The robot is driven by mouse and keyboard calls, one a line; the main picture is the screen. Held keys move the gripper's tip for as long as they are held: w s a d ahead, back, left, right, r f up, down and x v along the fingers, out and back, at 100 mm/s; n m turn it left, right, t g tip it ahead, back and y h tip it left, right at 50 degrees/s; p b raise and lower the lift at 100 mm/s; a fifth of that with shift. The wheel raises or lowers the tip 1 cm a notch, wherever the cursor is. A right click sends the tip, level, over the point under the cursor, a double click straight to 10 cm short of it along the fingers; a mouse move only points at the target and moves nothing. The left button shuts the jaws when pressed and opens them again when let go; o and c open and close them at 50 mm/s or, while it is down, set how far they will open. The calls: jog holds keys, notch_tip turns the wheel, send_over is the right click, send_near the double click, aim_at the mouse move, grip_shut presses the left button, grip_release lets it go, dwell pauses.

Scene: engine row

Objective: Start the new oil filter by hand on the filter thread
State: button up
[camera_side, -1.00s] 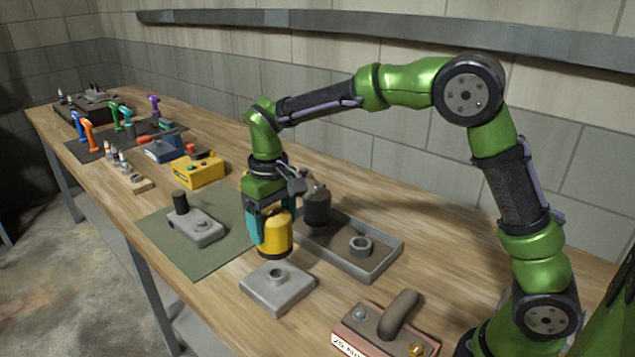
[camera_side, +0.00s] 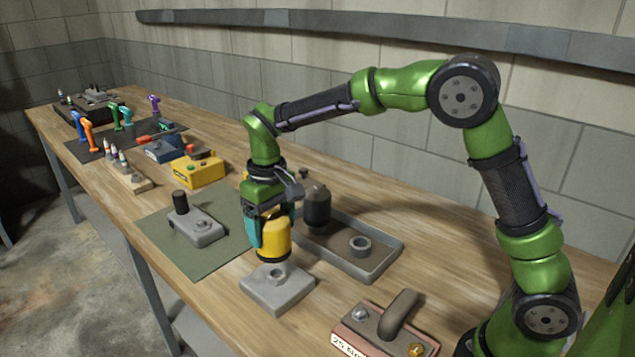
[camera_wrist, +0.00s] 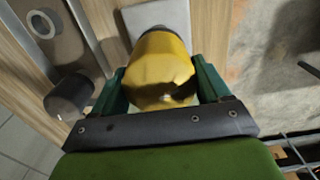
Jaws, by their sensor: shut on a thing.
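My gripper (camera_side: 271,234) is shut on a yellow oil filter (camera_side: 275,240) with a dark lower rim. It holds the filter upright just above a grey block (camera_side: 278,289) with a raised round thread (camera_side: 274,274) on top. A small gap seems to show between filter and thread, but I cannot tell if they touch. In the wrist view the yellow filter (camera_wrist: 160,72) sits between the two teal fingers and hides the thread. Part of the grey block (camera_wrist: 135,20) shows beyond it.
A grey tray (camera_side: 381,267) behind holds a dark canister (camera_side: 317,207) and a grey ring (camera_side: 360,245). A green mat (camera_side: 205,255) with a grey block and black cylinder (camera_side: 181,203) lies left. A handled reddish block (camera_side: 385,332) stands at the front right.

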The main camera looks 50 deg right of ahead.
jog(key=shift+f, duration=2.35)
jog(key=m, duration=0.3)
jog(key=o, duration=1.3)
